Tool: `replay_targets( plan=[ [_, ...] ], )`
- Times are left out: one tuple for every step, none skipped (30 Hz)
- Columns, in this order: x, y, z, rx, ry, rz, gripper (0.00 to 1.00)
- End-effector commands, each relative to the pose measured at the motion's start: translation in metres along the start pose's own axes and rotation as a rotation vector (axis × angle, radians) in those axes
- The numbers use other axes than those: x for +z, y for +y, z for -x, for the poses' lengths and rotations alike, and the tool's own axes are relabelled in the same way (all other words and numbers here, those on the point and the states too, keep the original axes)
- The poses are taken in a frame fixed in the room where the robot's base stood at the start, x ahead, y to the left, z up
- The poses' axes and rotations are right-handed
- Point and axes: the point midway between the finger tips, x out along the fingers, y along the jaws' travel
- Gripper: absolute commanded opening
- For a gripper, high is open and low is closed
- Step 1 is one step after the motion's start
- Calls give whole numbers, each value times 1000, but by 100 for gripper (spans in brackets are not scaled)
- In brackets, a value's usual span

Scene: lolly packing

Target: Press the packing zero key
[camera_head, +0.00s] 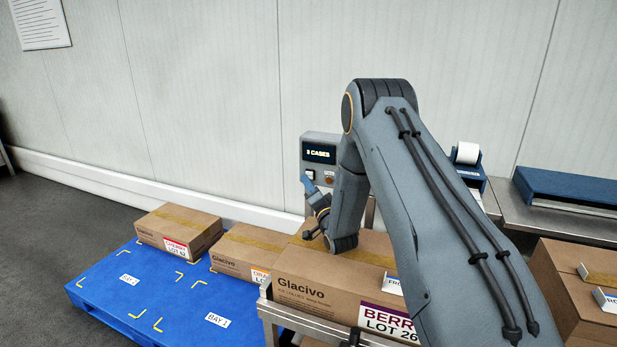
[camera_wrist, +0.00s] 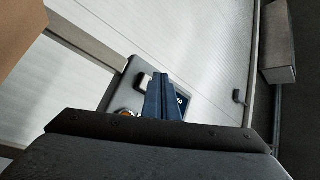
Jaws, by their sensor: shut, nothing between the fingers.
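The packing control box (camera_head: 321,143) is a grey panel with a dark display reading "3 CASES" (camera_head: 319,153). Below the display, an orange-brown button (camera_head: 328,174) shows at the right. My gripper (camera_head: 306,181) is shut and empty, with its blue fingertips at the lower left of the panel. In the wrist view the shut blue fingers (camera_wrist: 163,98) stand in front of the box (camera_wrist: 133,72), between an orange button (camera_wrist: 125,113) and the display (camera_wrist: 183,101). A pale block (camera_wrist: 144,80) shows beside the fingertips. I cannot read any key label or tell whether the fingers touch a key.
A large Glacivo berry carton (camera_head: 330,283) stands below my gripper. Two more cartons, cherry (camera_head: 180,231) and one behind (camera_head: 245,250), are on or near the blue pallet (camera_head: 130,290). A label printer (camera_head: 468,160) and another carton (camera_head: 570,285) are at right.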

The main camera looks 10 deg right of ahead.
Motion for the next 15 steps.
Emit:
replay_targets(
  plan=[
    [0,0,0,0,0,0,0],
    [0,0,0,0,0,0,0],
    [0,0,0,0,0,0,0],
    [0,0,0,0,0,0,0],
    [0,0,0,0,0,0,0],
    [0,0,0,0,0,0,0],
    [0,0,0,0,0,0,0],
    [0,0,0,0,0,0,0],
    [0,0,0,0,0,0,0],
    [-1,1,-1,0,0,0,0],
    [-1,1,-1,0,1,0,0],
    [-2,2,-2,0,1,0,0],
    [-2,3,-3,0,1,0,0],
    [-3,4,-4,0,1,0,0],
    [-4,4,-4,1,1,0,0]
  ],
)
